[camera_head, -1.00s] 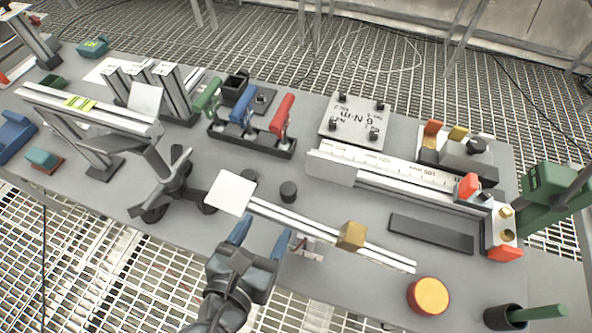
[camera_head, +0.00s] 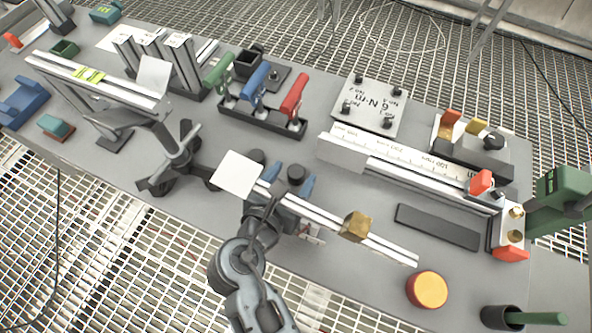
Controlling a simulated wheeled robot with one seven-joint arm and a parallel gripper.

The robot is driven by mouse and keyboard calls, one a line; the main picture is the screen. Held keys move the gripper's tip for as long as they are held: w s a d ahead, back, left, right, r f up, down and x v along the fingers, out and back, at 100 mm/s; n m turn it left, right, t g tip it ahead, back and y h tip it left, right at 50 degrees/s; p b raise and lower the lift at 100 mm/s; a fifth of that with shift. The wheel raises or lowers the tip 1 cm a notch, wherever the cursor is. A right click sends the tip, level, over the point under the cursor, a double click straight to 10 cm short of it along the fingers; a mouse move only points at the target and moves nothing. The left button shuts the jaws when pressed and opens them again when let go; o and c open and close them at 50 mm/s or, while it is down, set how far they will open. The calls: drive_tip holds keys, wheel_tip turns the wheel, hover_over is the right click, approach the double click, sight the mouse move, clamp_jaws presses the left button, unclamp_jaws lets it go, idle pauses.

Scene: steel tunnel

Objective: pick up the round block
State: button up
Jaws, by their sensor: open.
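A short dark round block (camera_head: 295,174) stands upright on the grey bench near its middle. My gripper (camera_head: 292,177) is open, with one blue finger to the left of this block and one to the right. I cannot tell how high the fingers are over the bench or whether they touch the block. A second dark round piece (camera_head: 254,157) is just left of it, partly hidden by a white square plate (camera_head: 237,174). A red round piece with a yellow top (camera_head: 427,289) lies at the front right.
A metal rail (camera_head: 385,245) with a brass cube (camera_head: 355,227) runs close beside my gripper. A rack with green, blue and red handles (camera_head: 262,114) stands behind. A long ruler slide (camera_head: 400,165) and a dark flat bar (camera_head: 438,227) are to the right.

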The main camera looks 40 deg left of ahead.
drive_tip(key=shift+w, duration=0.1)
drive_tip(key=c, duration=1.1)
drive_tip(key=shift+c, duration=0.2)
drive_tip(key=shift+r+p, duration=0.35)
drive_tip(key=shift+p, duration=0.35)
